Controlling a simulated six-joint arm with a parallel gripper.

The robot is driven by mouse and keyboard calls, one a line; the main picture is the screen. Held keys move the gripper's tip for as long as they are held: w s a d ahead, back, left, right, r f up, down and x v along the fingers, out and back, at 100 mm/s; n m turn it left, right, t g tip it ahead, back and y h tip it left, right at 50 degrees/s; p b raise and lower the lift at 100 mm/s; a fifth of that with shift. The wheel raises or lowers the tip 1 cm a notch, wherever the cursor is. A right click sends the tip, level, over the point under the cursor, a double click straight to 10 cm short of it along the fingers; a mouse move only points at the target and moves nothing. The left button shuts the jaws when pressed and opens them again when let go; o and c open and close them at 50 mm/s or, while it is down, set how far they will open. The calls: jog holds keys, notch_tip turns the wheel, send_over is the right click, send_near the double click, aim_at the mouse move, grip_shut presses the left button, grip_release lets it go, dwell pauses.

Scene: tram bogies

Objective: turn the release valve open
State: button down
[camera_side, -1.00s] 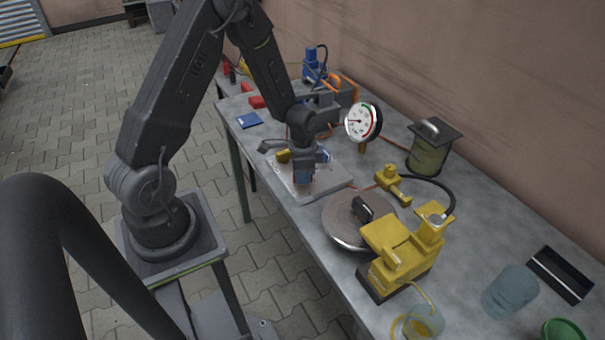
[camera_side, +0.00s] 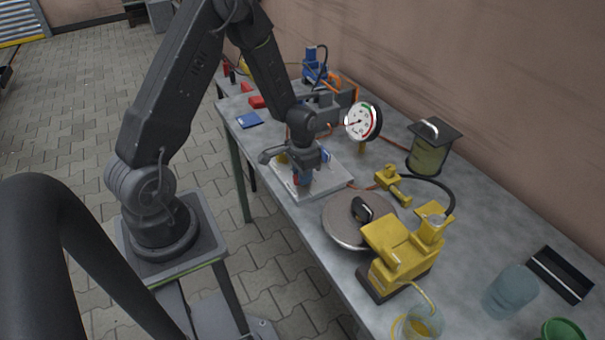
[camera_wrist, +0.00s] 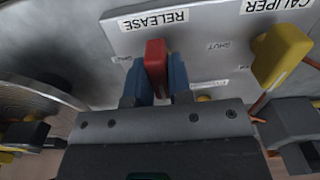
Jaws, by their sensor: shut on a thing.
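The release valve's red handle (camera_wrist: 155,62) is between my gripper's blue fingers (camera_wrist: 154,80) in the wrist view. The fingers are shut on it from both sides. The handle stands nearly upright in that picture, below the upside-down RELEASE label (camera_wrist: 153,20).
The yellow CALIPER handle (camera_wrist: 282,52) is close on the right in the wrist view. A pressure gauge (camera_side: 362,122) stands behind my gripper. A round metal disc (camera_side: 340,226) and a yellow pump (camera_side: 400,255) lie to the right on the bench (camera_side: 470,215).

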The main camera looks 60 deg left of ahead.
jog(key=c, duration=1)
grip_release()
jog(key=shift+c, duration=0.2)
notch_tip(320, 180, up, 14)
jog(key=s+d+r+t, duration=0.5)
jog(key=s+d+r, duration=0.9)
jog(key=s+r, duration=0.1)
jog(key=shift+d+r+t, duration=0.2)
jog(key=shift+r+t, duration=0.1)
jog(key=shift+r, duration=0.2)
